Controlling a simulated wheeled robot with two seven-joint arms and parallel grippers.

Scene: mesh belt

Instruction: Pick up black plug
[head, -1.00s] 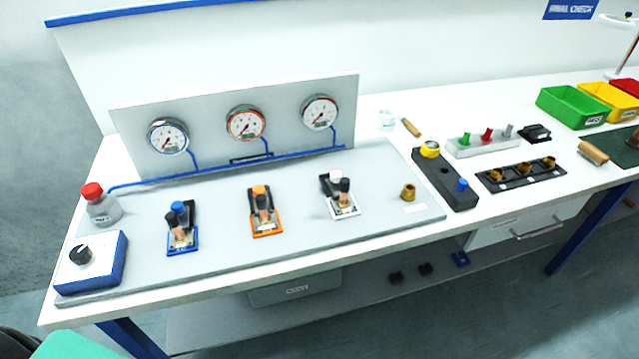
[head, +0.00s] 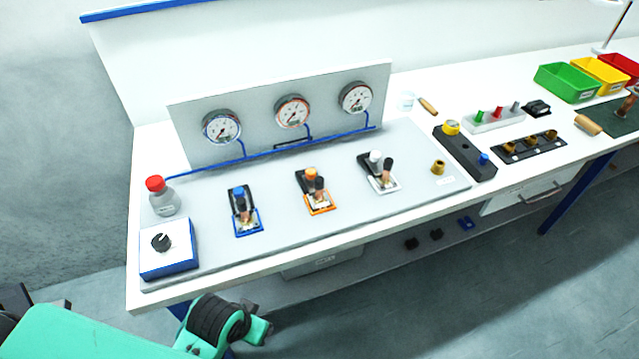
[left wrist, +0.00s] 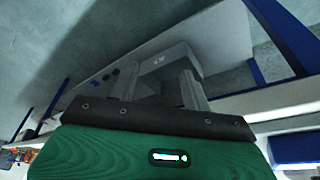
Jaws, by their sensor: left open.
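No single piece is plainly marked as the black plug. Black upright pieces stand on the blue fixture (head: 246,221), the orange fixture (head: 319,204) and the white fixture (head: 383,182) on the bench panel. Small dark blocks (head: 411,243) also lie on the low shelf under the bench. My left gripper (left wrist: 158,78) shows two grey fingers spread apart with nothing between them, in the left wrist view. In the head view my green left arm is at the bottom left, below the bench's front edge and away from the fixtures. My right gripper is not seen.
A black box with a yellow button (head: 464,152) and a green bin (head: 566,82) stand to the right. The bench's front edge lies above my arm.

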